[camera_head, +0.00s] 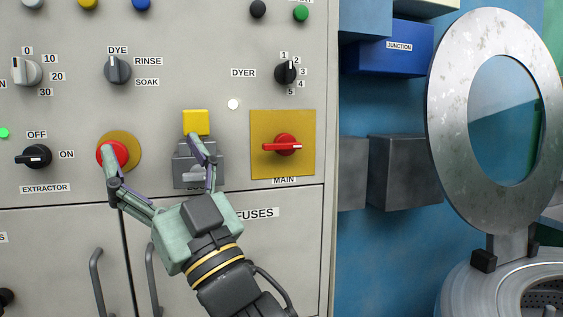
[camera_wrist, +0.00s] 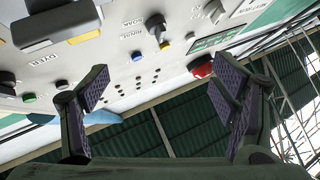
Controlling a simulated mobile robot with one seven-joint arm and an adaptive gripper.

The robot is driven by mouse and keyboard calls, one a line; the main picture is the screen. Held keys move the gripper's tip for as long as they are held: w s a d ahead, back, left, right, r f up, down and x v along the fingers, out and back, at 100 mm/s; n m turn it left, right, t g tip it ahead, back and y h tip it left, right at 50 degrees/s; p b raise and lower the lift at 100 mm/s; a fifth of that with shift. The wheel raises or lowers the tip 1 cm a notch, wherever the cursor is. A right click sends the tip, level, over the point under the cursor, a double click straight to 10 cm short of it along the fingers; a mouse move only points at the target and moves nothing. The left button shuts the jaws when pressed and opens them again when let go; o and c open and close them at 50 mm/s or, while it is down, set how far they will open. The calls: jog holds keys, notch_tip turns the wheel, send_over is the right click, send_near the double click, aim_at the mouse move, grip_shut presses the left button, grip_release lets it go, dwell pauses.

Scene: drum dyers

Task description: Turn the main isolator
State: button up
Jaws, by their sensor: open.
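The main isolator is a red rotary handle (camera_head: 284,145) on a square yellow plate (camera_head: 262,168), above the label MAIN, on the right of the grey panel. Its handle lies horizontal with a pale mark toward the left end. My gripper (camera_head: 151,148) is open and empty, left of the isolator and apart from it. Its left finger overlaps the red mushroom button; its right finger overlaps a grey latch-like part under a yellow block. Contact cannot be told. In the wrist view my gripper (camera_wrist: 162,92) shows two spread fingers with nothing between them; I cannot make out the isolator there.
The red mushroom button (camera_head: 120,152), yellow block (camera_head: 196,122) and DYER selector (camera_head: 286,72) are close by. Two door handles (camera_head: 97,280) stick out below. Right of the panel stand a blue junction box (camera_head: 392,52), dark boxes (camera_head: 405,172) and a round metal door (camera_head: 447,130).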

jog(key=w+d+f+m+t+h+b, duration=0.1)
jog(key=w+d+f+m+t+h, duration=0.2)
jog(key=d+h, duration=0.4)
jog(key=m+t+h, duration=0.1)
jog(key=m+h, duration=0.5)
send_near(284, 148)
jog(key=p+x, duration=0.1)
jog(key=x, duration=0.8)
jog(key=shift+w+a+r+p, duration=0.1)
jog(key=shift+w+p, duration=0.1)
jog(key=shift+p, duration=0.2)
jog(key=c, duration=1.2)
jog(key=shift+o, duration=0.2)
